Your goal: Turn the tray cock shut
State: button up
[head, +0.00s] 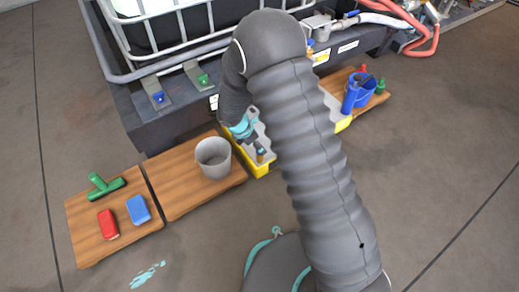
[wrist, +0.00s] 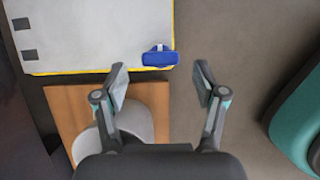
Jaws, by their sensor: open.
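The tray is a light grey top with a yellow rim; its rim (head: 262,172) shows in the head view, partly hidden behind my arm. In the wrist view the grey tray (wrist: 100,35) fills the upper left. A blue handle (wrist: 160,58), which looks like the tray cock, sits at the tray's lower right corner, lying roughly crosswise in the picture. My gripper (wrist: 160,82) is open and empty, its two fingers apart on either side below the handle, with no contact visible. In the head view my gripper (head: 243,131) is over the tray's near-left part, mostly hidden by my arm.
A grey bucket (head: 213,158) stands on a wooden board left of the tray. Another board (head: 90,235) holds a green tool, a red block and a blue block. A blue bucket (head: 362,92) stands to the right. A caged tank on a dark base stands behind.

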jog(key=shift+b+x, duration=0.35)
jog(key=shift+x, duration=1.6)
jog(key=c, duration=1.1)
